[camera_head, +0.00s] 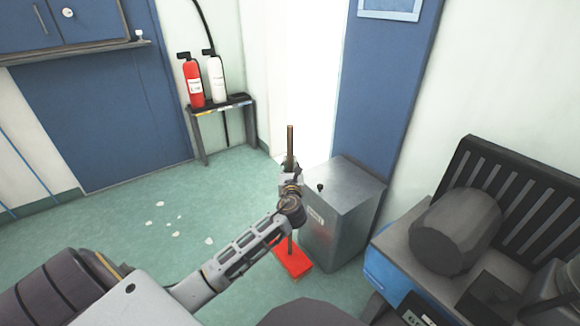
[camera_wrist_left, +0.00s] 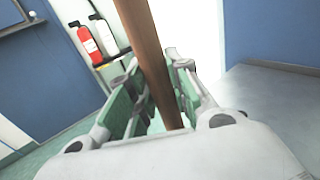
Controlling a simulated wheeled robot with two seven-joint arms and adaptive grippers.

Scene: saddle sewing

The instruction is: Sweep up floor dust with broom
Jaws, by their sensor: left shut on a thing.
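The broom stands nearly upright beside the grey metal box. Its brown handle (camera_head: 290,142) rises above my left gripper (camera_head: 289,178), and its red head (camera_head: 293,262) rests at floor level. My left gripper is shut on the handle; in the left wrist view the brown handle (camera_wrist_left: 152,65) passes between the fingers (camera_wrist_left: 155,100). Several pale dust patches (camera_head: 176,234) lie on the green floor to the left of the broom, apart from it. My left arm hides part of the broom's shaft. My right gripper is not in view.
The grey metal box (camera_head: 345,215) stands close to the broom's right. A low stand (camera_head: 222,107) holds a red extinguisher (camera_head: 193,82) and a white one (camera_head: 216,79) at the back. A blue and black machine (camera_head: 400,262) fills the right side. Open floor lies left.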

